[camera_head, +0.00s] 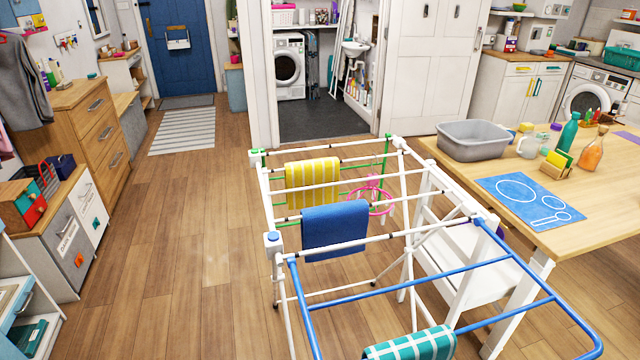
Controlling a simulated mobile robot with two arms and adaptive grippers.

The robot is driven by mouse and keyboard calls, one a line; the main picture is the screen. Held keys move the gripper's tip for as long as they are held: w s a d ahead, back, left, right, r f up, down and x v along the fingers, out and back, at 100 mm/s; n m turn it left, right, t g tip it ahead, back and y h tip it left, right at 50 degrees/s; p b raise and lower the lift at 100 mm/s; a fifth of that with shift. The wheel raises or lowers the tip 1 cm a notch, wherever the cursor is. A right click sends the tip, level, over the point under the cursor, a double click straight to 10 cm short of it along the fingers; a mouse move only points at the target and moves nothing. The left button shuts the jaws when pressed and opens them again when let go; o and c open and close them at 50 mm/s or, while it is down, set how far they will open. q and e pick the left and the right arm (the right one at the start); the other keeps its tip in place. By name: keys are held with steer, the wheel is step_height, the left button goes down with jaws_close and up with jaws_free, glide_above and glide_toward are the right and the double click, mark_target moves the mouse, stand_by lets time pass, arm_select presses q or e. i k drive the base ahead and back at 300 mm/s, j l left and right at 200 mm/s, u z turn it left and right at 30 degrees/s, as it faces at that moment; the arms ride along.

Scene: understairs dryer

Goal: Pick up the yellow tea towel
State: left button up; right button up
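The yellow tea towel (312,184) has pale stripes and hangs over the far rails of the white drying rack (349,242). A blue towel (335,229) hangs on a nearer rail, just in front of the yellow one and slightly to its right. A green checked cloth (411,345) hangs at the near end, cut off by the bottom edge. Neither of my grippers is in view.
A wooden table (590,212) stands to the right of the rack, with a grey basin (472,140), bottles and a blue mat (530,201) on it. A pink ring-shaped hanger (371,196) hangs on the rack. Wooden floor (185,235) is clear to the left, up to the drawers (100,126).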

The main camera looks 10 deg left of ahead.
mark_target(303, 173)
steer(key=j+z, duration=0.3)
steer(key=j, duration=0.3)
steer(key=j+z, duration=0.3)
steer(key=j, duration=0.35)
steer(key=j+z, duration=0.35)
steer(key=j, duration=0.25)
steer(key=k+j+z, duration=0.1)
steer(key=j+z, duration=0.2)
steer(key=j, duration=0.3)
steer(key=i+j+z, duration=0.15)
steer(key=j+z, duration=0.25)
steer(key=j, duration=0.55)
steer(key=j+z, duration=0.45)
steer(key=j, duration=0.5)
steer(key=k+j+z, duration=0.15)
steer(key=j+z, duration=0.25)
steer(key=j, duration=0.55)
